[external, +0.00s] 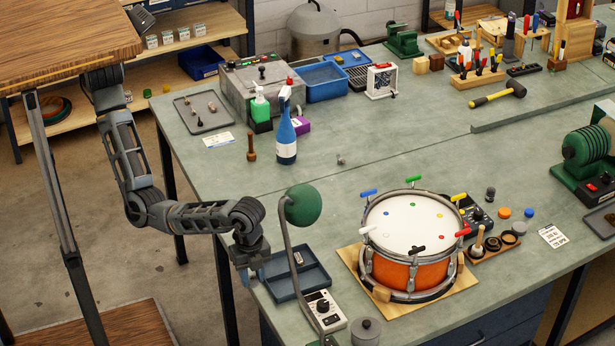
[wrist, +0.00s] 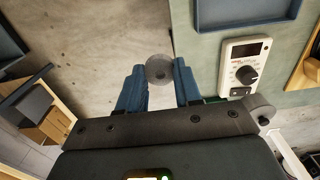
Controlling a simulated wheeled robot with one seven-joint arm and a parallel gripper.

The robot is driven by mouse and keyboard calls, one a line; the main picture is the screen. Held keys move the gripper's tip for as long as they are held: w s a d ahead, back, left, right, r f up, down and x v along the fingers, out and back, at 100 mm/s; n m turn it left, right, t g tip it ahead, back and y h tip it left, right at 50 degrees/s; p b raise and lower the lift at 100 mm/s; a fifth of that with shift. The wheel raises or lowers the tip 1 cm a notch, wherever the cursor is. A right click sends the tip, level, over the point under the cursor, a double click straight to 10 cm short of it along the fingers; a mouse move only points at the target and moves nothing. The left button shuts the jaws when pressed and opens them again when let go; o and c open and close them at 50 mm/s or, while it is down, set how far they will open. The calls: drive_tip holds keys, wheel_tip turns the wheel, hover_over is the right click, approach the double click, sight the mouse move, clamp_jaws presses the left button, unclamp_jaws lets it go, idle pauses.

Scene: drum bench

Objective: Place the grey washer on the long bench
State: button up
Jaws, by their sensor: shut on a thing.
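My gripper (external: 246,279) is at the left edge of the long bench (external: 330,205), beside the dark blue tray. In the wrist view its two blue fingers (wrist: 159,72) are closed on the grey washer (wrist: 159,67), a round, flat, dull grey disc held between the fingertips. Concrete floor shows behind the washer there, and the green-grey bench top (wrist: 208,75) lies just to its right. I cannot make out the washer in the external view.
The dark blue tray (external: 318,284) with a small item, a white dial meter (external: 325,310) and a green-headed lamp (external: 303,205) stand near the gripper. An orange drum (external: 400,270) is further right. The bench middle around a small grey piece (external: 340,159) is mostly clear.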

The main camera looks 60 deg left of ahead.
drive_tip(key=w+a+r+n+b, duration=0.2)
drive_tip(key=w+a+r+n, duration=0.1)
drive_tip(key=w+a+n, duration=0.7)
drive_tip(key=w+a+r+n+b, duration=0.3)
drive_tip(key=w+a+n, duration=0.5)
drive_tip(key=w+n, duration=0.25)
drive_tip(key=n+b, duration=0.2)
drive_tip(key=n, duration=1.8)
hover_over(257, 177)
wheel_tip(257, 177, down, 13)
drive_tip(key=shift+f, duration=0.1)
drive_tip(key=shift+f+p, duration=0.45)
drive_tip(key=shift+f, duration=1.55)
